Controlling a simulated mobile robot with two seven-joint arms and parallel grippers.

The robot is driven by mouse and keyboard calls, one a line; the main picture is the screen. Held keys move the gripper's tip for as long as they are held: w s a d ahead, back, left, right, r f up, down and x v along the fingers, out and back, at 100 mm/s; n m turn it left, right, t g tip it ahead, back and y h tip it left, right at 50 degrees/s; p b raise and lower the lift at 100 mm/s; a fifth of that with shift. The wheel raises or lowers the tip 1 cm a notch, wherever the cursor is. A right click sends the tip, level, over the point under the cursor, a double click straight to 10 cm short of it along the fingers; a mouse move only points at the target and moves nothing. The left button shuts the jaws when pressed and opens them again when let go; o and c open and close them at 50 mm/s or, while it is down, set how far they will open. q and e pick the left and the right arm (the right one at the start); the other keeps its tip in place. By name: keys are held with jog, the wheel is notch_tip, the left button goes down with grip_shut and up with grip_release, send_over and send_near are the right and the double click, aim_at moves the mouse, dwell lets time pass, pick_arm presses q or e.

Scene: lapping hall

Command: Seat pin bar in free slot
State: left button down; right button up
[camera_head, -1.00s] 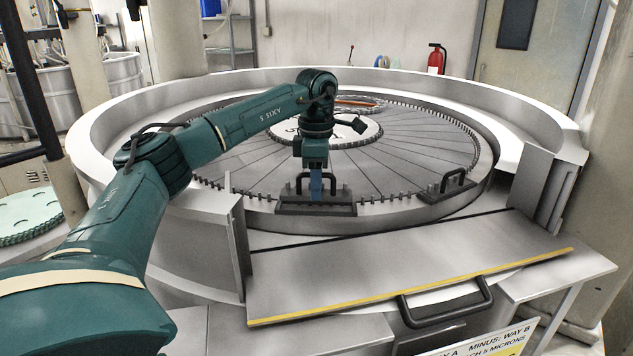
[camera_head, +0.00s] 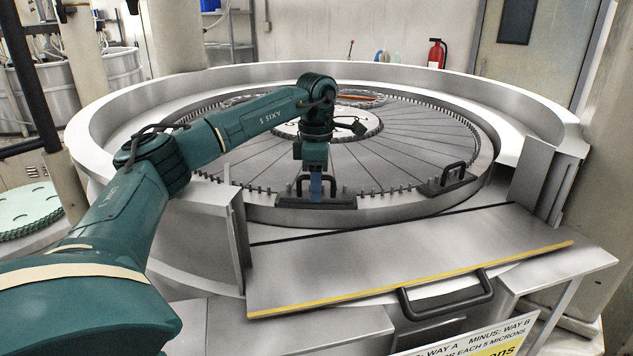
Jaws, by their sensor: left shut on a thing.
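A dark pin bar (camera_head: 338,201) with a handle and short upright pins sits at the near rim of the round lapping machine. My left gripper (camera_head: 316,190), with blue fingers, reaches down from above and is shut on its handle. The bar looks level and low at the ring of pins; whether it is fully down in a slot I cannot tell. A second dark bar with a handle (camera_head: 447,180) sits on the rim to the right. My right gripper is not in view.
The grooved plate (camera_head: 400,150) is ringed by pins (camera_head: 420,184) and a high pale outer wall (camera_head: 540,105). A sloping front panel (camera_head: 390,260) with a yellow edge and a black handle (camera_head: 446,297) lies in front. A sign stands at the bottom right.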

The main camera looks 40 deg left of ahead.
pick_arm(q)
jog(key=shift+f, duration=0.2)
jog(key=shift+s+d+f, duration=0.1)
jog(key=shift+f, duration=0.1)
jog(key=shift+r, duration=0.1)
jog(key=shift+r+p, duration=0.3)
jog(key=shift+r, duration=0.5)
jog(key=shift+f, duration=0.3)
dwell(1.3)
jog(key=shift+f, duration=0.2)
jog(key=shift+r, duration=0.45)
dwell(0.4)
